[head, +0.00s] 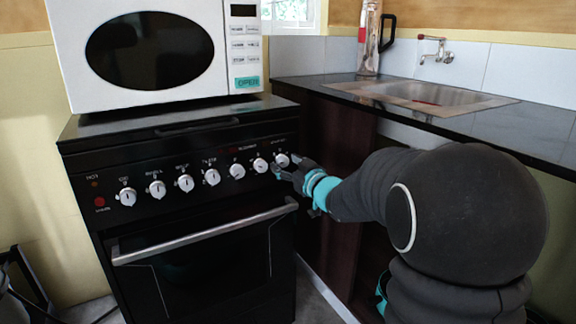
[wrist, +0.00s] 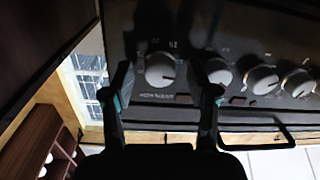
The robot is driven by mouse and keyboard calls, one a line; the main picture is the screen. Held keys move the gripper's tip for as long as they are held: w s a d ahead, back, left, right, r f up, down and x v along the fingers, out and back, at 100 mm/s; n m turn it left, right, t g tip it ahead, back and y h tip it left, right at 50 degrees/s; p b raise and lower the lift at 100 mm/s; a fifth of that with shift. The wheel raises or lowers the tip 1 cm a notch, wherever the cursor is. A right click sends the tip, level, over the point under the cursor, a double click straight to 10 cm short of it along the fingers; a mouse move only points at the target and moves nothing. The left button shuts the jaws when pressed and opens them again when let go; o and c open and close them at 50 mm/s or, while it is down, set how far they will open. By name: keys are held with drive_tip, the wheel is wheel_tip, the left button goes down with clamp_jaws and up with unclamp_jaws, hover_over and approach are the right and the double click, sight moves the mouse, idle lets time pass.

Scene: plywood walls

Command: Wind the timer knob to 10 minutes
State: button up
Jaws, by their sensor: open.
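A row of white knobs runs along the black stove's front panel (head: 140,178). The rightmost knob (head: 282,160) is beside my gripper (head: 287,172) in the head view. In the wrist view, the end knob (wrist: 160,70) shows between the two fingers of my gripper (wrist: 162,78). The fingers are open, one on each side of it, with visible gaps. A dark mark on the knob points to the right in that view. The lettering around the knob is too small to read surely, so I cannot confirm which knob is the timer.
The neighbouring knob (wrist: 217,71) is close to one finger. An oven door handle (head: 205,235) runs below the panel. A white microwave (head: 235,20) stands on the stove. A counter with a sink (head: 425,95) is at the right, close to my arm.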

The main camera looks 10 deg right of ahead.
clamp_jaws()
idle(1.3)
unclamp_jaws()
drive_tip(key=v, duration=1.2)
